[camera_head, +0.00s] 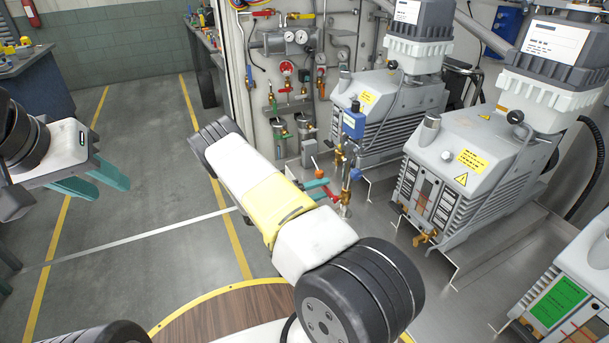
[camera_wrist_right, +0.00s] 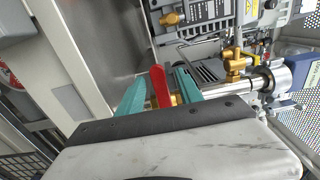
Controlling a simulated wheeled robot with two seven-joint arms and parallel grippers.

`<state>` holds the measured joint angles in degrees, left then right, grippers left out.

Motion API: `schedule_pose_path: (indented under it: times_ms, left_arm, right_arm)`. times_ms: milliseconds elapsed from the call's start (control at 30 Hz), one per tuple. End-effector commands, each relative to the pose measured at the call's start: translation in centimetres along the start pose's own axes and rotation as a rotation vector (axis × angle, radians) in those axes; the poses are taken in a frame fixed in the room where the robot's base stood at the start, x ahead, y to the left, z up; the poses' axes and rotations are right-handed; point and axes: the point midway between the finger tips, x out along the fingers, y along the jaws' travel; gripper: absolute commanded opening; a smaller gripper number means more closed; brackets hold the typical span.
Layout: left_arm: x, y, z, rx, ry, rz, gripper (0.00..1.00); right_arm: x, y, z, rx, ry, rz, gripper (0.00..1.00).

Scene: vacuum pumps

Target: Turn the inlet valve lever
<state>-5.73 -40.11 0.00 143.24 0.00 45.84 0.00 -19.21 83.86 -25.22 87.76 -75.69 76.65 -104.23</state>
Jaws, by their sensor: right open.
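The red valve lever (camera_wrist_right: 160,88) stands between the two teal fingers of my right gripper (camera_wrist_right: 159,92) in the right wrist view. The gripper is open, with a gap on the side of the lever nearer the right finger. In the head view the lever (camera_head: 331,195) shows beside the fingertips of my right gripper (camera_head: 320,190), partly hidden by my arm. Brass fittings (camera_wrist_right: 236,66) sit on the metal pipe beside it. My left gripper (camera_head: 105,188) is open and empty over the floor at the left, away from the valve.
Grey vacuum pumps (camera_head: 468,165) stand on the metal bench (camera_head: 385,235) at right. A panel (camera_head: 262,150) with gauges and valves stands behind. A blue device (camera_head: 353,122) rises on the pipe close to my right gripper. The floor (camera_head: 150,150) at left is clear.

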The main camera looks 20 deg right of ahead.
Motion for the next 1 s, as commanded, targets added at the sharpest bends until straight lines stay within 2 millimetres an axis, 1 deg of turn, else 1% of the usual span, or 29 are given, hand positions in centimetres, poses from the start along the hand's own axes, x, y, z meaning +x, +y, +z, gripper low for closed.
schedule_pose_path:
  times_ms: [300,733,867,1000]
  left_arm:
    - [0.0,0.0,0.0,0.0,0.0,0.0,0.36]
    - [0.0,0.0,0.0,0.0,0.0,0.0,0.36]
    - [0.0,0.0,0.0,0.0,0.0,0.0,0.36]
    - [0.0,0.0,0.0,0.0,0.0,0.0,0.36]
  right_arm:
    - [-1.3,0.0,0.0,0.0,0.0,0.0,0.43]
    - [-1.6,0.0,0.0,0.0,0.0,0.0,0.43]
    - [-2.5,0.0,0.0,0.0,-0.002,0.0,0.43]
    - [-3.9,0.0,0.0,0.0,-0.002,0.001,0.43]
